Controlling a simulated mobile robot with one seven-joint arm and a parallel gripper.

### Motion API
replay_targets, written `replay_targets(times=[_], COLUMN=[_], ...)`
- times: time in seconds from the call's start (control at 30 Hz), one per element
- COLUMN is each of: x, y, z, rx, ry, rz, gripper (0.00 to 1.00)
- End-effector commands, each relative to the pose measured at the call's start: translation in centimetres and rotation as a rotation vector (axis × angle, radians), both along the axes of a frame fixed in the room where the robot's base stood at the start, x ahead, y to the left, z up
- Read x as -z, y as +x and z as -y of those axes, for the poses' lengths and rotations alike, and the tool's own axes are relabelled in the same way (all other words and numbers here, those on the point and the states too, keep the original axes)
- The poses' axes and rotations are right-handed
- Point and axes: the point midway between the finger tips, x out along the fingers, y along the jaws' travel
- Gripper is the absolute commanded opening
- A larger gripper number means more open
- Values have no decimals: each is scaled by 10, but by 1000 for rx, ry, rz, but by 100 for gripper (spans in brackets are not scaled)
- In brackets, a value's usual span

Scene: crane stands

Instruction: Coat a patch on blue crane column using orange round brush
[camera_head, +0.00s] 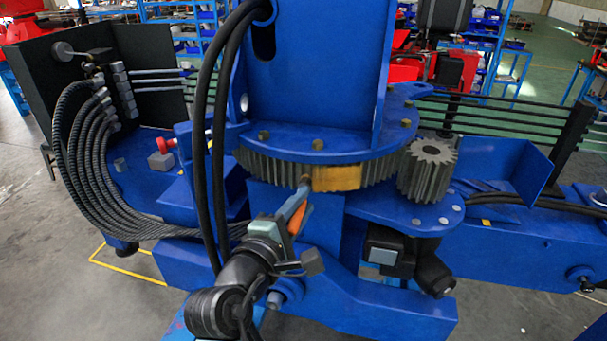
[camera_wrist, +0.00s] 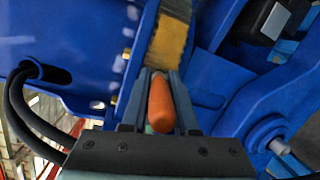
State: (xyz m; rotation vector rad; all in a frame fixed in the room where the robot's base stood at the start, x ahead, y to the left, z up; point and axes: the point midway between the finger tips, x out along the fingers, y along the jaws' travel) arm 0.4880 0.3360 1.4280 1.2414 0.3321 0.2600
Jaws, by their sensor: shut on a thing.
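The blue crane column (camera_head: 320,70) stands upright at the top centre, on a blue flange above a grey toothed ring. A yellow-orange patch (camera_head: 337,178) covers part of the ring's teeth and also shows in the wrist view (camera_wrist: 167,45). My gripper (camera_head: 294,212) is below and left of the patch, shut on the orange round brush (camera_head: 298,219). In the wrist view the brush's orange handle (camera_wrist: 160,102) lies between the two fingers (camera_wrist: 160,82) and points toward the patch. The brush's tip is near the patch's left end; I cannot tell whether it touches.
A grey pinion gear (camera_head: 428,170) stands right of the patch. Two thick black hoses (camera_head: 208,150) loop down close to the left of my arm, and a bundle of ribbed hoses (camera_head: 90,165) curves farther left. A black motor (camera_head: 390,250) sits low on the right.

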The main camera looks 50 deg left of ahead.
Motion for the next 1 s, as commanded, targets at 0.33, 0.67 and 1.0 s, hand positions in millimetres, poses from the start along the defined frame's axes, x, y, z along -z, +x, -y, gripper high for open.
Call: replay_targets(times=[0.33,0.67,1.0], x=[-4,-4,-4], y=[17,30,53], z=[13,22,39], rx=[3,2,5], ry=[0,0,0], rz=[0,1,2], gripper=[0,0,0])
